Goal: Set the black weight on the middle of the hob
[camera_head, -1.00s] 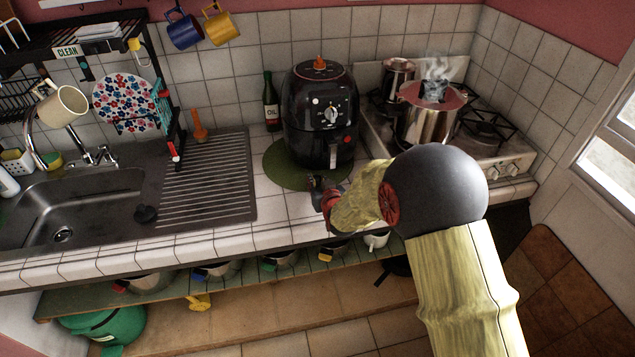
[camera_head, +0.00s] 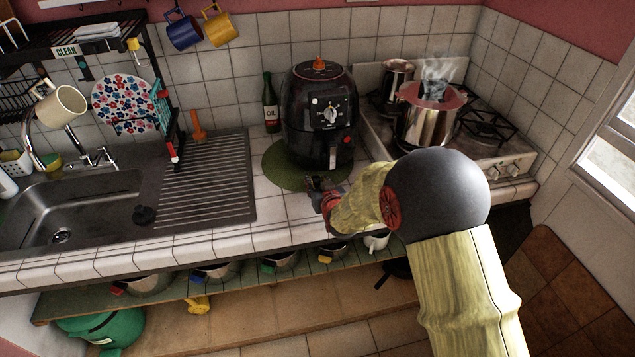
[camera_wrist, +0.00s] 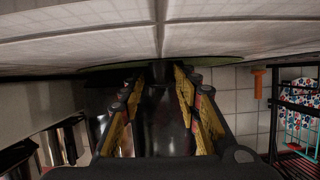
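The hob (camera_head: 487,150) is the white cooker top at the right, with black pan supports. A steel pot with steam above it (camera_head: 428,125) and a smaller steel pot (camera_head: 392,78) stand on it. I cannot surely pick out the black weight. A small round black thing (camera_head: 144,214) lies at the right edge of the sink, and I cannot tell what it is. My gripper (camera_head: 317,183) is low over the counter, in front of the black air fryer. In the wrist view my gripper (camera_wrist: 165,72) has its fingers apart, with dark surfaces behind the gap and nothing clearly held.
The air fryer (camera_head: 320,112) stands on a round green mat (camera_head: 277,172), beside a green oil bottle (camera_head: 271,103). The sink (camera_head: 75,205) and ribbed drainer are at the left. Lidded pots line the shelf (camera_head: 240,302) below. Counter left of my gripper is clear.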

